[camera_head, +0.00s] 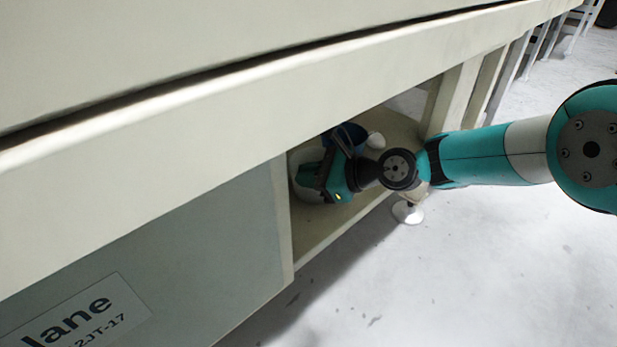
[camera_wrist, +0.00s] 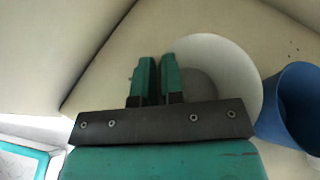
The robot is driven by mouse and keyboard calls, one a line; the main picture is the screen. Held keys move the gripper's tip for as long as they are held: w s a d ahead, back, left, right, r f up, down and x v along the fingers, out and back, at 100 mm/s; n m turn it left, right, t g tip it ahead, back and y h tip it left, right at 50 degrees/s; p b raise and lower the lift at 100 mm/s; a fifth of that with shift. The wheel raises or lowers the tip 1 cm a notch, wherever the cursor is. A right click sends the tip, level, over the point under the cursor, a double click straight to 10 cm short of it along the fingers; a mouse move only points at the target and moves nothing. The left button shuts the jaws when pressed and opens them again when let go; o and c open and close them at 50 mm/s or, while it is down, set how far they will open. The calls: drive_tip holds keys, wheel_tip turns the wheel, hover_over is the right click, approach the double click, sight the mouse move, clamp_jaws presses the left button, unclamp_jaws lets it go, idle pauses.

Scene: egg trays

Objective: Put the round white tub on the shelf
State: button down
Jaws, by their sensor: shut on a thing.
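The round white tub (camera_wrist: 228,62) is in the wrist view, partly hidden behind my gripper's body. My gripper (camera_wrist: 158,80) has its two green fingers close together at the tub's left edge, shut on its wall. In the head view, my gripper (camera_head: 330,178) reaches into the open bay under the counter, and part of the white tub (camera_head: 306,183) shows beside it. The shelf board (camera_head: 312,232) is the pale floor of this bay. Whether the tub touches the board is hard to tell.
A blue container (camera_wrist: 292,105) stands close to the tub's right side in the wrist view. The counter (camera_head: 200,110) overhangs above, and a side panel (camera_head: 292,225) bounds the bay at left.

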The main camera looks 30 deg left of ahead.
drive_tip(key=c, duration=1.2)
unclamp_jaws()
drive_tip(key=shift+d+r, duration=0.15)
drive_tip(key=shift+d, duration=0.1)
drive_tip(key=p+v, duration=0.5)
drive_tip(key=v, duration=0.6)
drive_tip(key=shift+d+p, duration=0.25)
drive_tip(key=shift+p, duration=0.15)
